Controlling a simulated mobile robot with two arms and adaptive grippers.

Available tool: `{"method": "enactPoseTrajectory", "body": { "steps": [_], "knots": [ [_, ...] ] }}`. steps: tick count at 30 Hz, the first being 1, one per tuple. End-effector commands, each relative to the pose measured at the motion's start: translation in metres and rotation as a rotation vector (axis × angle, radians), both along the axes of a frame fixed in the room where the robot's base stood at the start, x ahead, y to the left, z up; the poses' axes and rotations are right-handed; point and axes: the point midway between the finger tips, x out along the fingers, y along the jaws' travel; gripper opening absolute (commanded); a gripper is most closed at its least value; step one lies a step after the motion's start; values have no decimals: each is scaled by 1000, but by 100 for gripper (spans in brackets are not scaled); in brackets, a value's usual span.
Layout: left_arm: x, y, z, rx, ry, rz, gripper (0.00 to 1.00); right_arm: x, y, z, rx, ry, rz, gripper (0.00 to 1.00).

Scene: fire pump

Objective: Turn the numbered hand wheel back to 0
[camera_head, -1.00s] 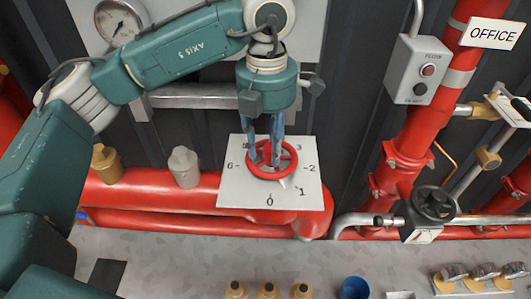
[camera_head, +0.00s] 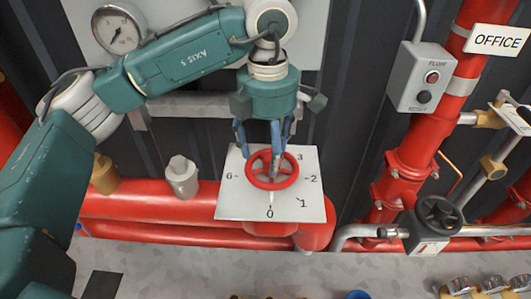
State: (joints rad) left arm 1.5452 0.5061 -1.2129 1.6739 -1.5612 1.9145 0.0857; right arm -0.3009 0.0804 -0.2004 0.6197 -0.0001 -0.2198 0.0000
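The red numbered hand wheel (camera_head: 289,181) sits in front of a white square dial plate (camera_head: 236,205) with black numbers around it. Its white pointer (camera_head: 269,196) points down at the 0 mark. My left gripper (camera_head: 259,155) comes down from above, with its blue-grey fingers spread at the upper part of the wheel. One finger overlaps the wheel's middle in the picture; I cannot tell whether it touches. The number at the plate's upper left is hidden behind the gripper. My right gripper is not in view.
Red pipes (camera_head: 150,208) run below the plate. To the right are a black hand wheel (camera_head: 438,213), a grey switch box (camera_head: 420,77) and an upright red pipe (camera_head: 410,160). A pressure gauge (camera_head: 118,30) is at upper left. Brass (camera_head: 104,174) and grey (camera_head: 181,178) fittings stand left of the plate.

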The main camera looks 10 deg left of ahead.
Motion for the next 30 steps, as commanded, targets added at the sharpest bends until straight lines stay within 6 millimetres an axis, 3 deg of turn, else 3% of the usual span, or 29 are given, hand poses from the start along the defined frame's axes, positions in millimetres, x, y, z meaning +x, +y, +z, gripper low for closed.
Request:
{"method": "enactPoseTrajectory", "body": {
  "steps": [2,11,30],
  "knots": [
    [-1,-1,-7,2,8,0,59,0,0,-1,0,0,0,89],
    [-2,-2,0,1,9,-1,59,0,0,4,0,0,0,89],
    [-2,-1,67,0,6,0,59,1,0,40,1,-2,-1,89]
  ]
}}
